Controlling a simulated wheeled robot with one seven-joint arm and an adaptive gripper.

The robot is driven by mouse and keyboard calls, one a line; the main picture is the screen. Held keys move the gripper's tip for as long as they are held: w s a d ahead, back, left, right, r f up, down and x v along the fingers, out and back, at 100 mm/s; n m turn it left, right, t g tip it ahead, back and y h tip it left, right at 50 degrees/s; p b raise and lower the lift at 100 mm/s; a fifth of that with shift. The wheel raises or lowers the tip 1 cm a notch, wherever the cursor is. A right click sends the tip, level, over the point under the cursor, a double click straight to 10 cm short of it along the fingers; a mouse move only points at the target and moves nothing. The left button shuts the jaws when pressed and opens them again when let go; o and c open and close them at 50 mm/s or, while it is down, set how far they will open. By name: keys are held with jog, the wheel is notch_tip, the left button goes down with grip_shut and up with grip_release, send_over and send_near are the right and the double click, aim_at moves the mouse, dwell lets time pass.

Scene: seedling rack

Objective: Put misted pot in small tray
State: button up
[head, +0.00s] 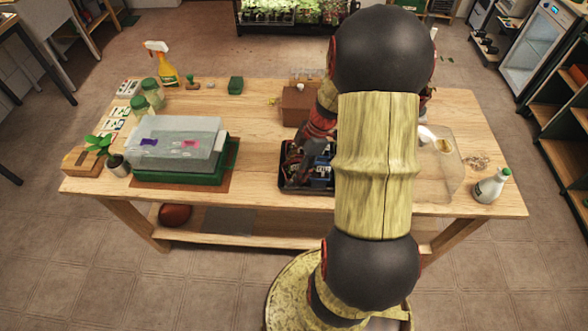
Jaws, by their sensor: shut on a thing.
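My gripper (301,158) is low over a small black tray (296,189) at the front middle of the table, partly behind my arm. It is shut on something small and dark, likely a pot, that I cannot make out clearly. I cannot tell whether the held thing touches the tray floor. My arm hides the tray's right part. No mist or wetness on a pot can be made out at this size.
A green tray (180,178) under a clear lid (178,140) stands left. A dark potted seedling (117,165), jars (152,92) and a spray bottle (165,68) are further left and back. A brown box (296,105) stands behind the gripper. A clear bin (447,177) and white bottle (489,187) stand right.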

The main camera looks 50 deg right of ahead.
jog(key=shift+f, duration=0.1)
jog(key=o, duration=1.1)
jog(key=shift+c, duration=0.2)
jog(key=p+v, duration=0.3)
jog(key=v, duration=0.9)
notch_tip(320, 180, up, 6)
jog(key=m+h, duration=0.1)
jog(key=m, duration=0.1)
send_over(290, 174)
jog(key=a+r+m+h, duration=0.25)
jog(key=a+r, duration=0.35)
jog(key=a, duration=0.3)
jog(key=s+a+r+m+t, duration=0.1)
jog(key=s+a+r+m, duration=0.2)
jog(key=a, duration=0.3)
jog(key=s+a+r+m+t, duration=0.2)
jog(key=s+a+r+m, duration=0.1)
jog(key=s+a+m, duration=0.1)
jog(key=shift+s+a+r+m+t, duration=0.25)
jog(key=shift+a+m, duration=0.3)
jog(key=shift+a, duration=0.4)
